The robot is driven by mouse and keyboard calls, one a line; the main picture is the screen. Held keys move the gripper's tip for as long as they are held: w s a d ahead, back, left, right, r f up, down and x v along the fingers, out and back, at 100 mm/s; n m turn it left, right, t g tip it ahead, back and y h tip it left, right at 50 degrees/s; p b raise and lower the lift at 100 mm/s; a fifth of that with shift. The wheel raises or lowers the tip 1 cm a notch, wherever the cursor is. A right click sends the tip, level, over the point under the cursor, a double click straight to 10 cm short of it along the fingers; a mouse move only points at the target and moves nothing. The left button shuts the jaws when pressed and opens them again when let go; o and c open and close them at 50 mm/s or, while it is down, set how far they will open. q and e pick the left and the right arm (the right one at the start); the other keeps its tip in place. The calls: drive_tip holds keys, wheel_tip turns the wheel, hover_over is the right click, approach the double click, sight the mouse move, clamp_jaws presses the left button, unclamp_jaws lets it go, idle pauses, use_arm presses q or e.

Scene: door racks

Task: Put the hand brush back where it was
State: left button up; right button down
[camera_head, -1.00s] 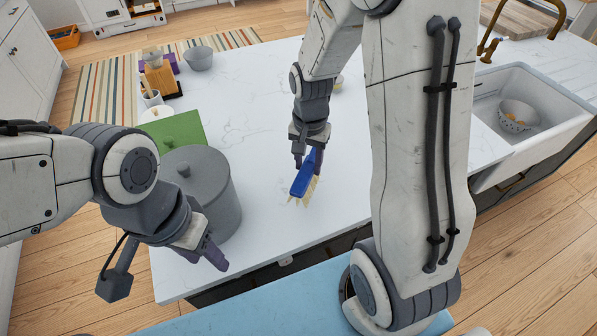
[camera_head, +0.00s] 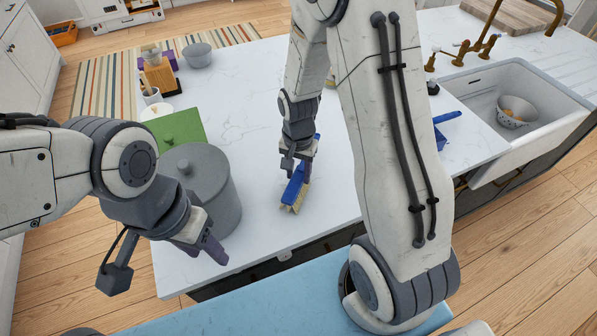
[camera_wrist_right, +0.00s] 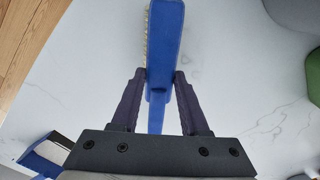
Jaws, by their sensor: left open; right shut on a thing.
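The hand brush (camera_head: 296,187) has a blue body and pale bristles. My right gripper (camera_head: 295,168) is shut on it, above or at the white counter near its front edge; I cannot tell whether the brush touches the counter. In the right wrist view the brush (camera_wrist_right: 164,45) extends away from between the two fingers of the right gripper (camera_wrist_right: 160,82), bristles along its left side. My left gripper (camera_head: 200,245) is open and empty, in front of the grey pot.
The grey lidded pot (camera_head: 212,190) stands left of the brush, by a green board (camera_head: 180,128). A blue dustpan-like object (camera_head: 441,128) lies right of my right arm, beside the sink (camera_head: 480,92). It seems to show in the wrist view (camera_wrist_right: 42,155). The counter's middle (camera_head: 240,110) is clear.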

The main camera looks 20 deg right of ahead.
drive_tip(key=shift+s+f, duration=0.1)
drive_tip(key=shift+f, duration=0.45)
drive_tip(key=shift+c, duration=2.1)
unclamp_jaws()
drive_tip(key=shift+r, duration=0.55)
wheel_tip(320, 180, up, 12)
drive_tip(key=s+a+r+n, duration=0.2)
drive_tip(key=s+a+n, duration=0.5)
drive_tip(key=s, duration=0.3)
drive_tip(key=s+a+r+n+y, duration=0.1)
drive_tip(key=s+a+r+n, duration=0.1)
drive_tip(key=s+a+n, duration=0.4)
drive_tip(key=s+n, duration=0.3)
drive_tip(key=shift+s+a, duration=0.35)
